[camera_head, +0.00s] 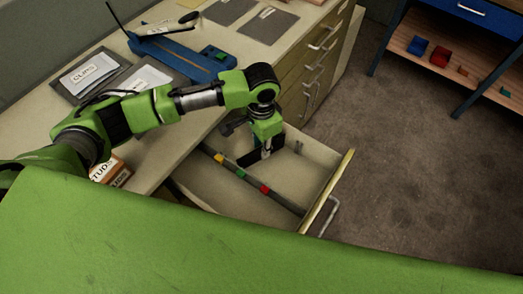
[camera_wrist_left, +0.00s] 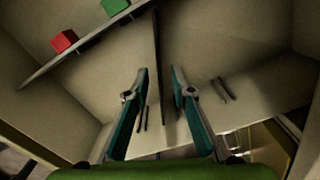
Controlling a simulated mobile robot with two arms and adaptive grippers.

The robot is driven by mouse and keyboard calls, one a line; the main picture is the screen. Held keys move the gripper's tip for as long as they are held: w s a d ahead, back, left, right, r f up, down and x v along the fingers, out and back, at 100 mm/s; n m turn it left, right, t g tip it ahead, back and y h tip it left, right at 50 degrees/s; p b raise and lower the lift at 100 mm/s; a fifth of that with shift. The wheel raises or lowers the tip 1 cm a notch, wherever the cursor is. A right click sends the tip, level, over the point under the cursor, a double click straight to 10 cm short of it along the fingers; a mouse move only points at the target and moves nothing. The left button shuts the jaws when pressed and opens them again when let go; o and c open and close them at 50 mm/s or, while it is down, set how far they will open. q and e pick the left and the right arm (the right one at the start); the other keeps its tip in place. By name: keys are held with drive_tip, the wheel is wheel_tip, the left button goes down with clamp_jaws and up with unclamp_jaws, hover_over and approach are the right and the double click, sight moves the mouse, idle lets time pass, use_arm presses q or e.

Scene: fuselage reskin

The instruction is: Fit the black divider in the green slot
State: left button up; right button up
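The black divider (camera_head: 246,152) stands in the open drawer, partly hidden by my left gripper (camera_head: 267,150). In the left wrist view the divider (camera_wrist_left: 156,45) shows nearly edge-on as a thin dark upright strip. It passes between the spread fingers of my left gripper (camera_wrist_left: 159,70), with a gap visible on each side. The green slot marker (camera_head: 242,173) sits on a dark rail, between a yellow and a red one; it also shows in the left wrist view (camera_wrist_left: 114,6). Whether the divider's end sits in the slot cannot be told. My right gripper is out of view.
The drawer (camera_head: 290,180) is pulled out from under the bench (camera_head: 190,125). The rail (camera_head: 225,165) crosses it. Small dark fittings (camera_wrist_left: 222,90) are inside. A blue tool (camera_head: 180,55) and grey mats (camera_head: 265,25) lie on the bench. A blue shelf (camera_head: 460,15) stands at upper right.

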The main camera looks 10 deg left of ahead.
use_arm(q)
drive_tip(key=shift+f, duration=0.6)
clamp_jaws()
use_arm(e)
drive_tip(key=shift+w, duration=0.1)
use_arm(q)
drive_tip(key=shift+r, duration=0.15)
